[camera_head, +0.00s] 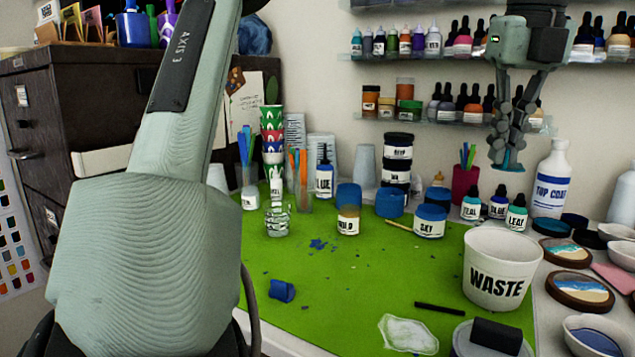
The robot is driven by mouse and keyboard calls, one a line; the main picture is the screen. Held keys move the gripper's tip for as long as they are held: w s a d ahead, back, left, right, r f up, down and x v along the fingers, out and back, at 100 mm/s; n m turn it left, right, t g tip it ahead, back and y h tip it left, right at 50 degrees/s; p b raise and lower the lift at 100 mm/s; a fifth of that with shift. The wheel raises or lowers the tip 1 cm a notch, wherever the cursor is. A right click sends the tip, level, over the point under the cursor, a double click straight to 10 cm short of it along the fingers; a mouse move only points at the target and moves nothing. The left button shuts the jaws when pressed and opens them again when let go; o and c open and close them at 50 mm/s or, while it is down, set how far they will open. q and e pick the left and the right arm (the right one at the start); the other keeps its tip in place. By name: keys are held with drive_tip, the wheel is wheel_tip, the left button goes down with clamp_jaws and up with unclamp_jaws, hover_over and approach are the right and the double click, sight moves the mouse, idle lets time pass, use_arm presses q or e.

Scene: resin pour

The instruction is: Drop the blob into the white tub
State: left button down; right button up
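The white tub (488,285), marked WASTE, stands upright and open at the right edge of the green mat. My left gripper (507,165) hangs at the upper right, fingers down, above and behind the tub and apart from it. Its fingers are drawn together on a small teal-blue blob (508,171) at the tips; most of the blob is hidden by the fingers. My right gripper is not in view.
A blue lump (282,291) and a clear puddle (408,335) lie on the green mat (350,285). A dark stick (439,308) and a dark block (496,337) are near the tub. Bottles, including TOP COAT (551,185), stand behind it; coasters (580,290) lie right.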

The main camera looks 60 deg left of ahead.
sight(502, 168)
use_arm(q)
drive_tip(key=shift+f, duration=2.85)
drive_tip(key=c, duration=1.6)
unclamp_jaws()
drive_tip(key=shift+c, duration=0.2)
drive_tip(key=shift+r, duration=0.1)
wheel_tip(502, 168, up, 12)
drive_tip(key=s+d, duration=0.1)
drive_tip(key=shift+d, duration=0.2)
drive_tip(key=shift+f, duration=0.2)
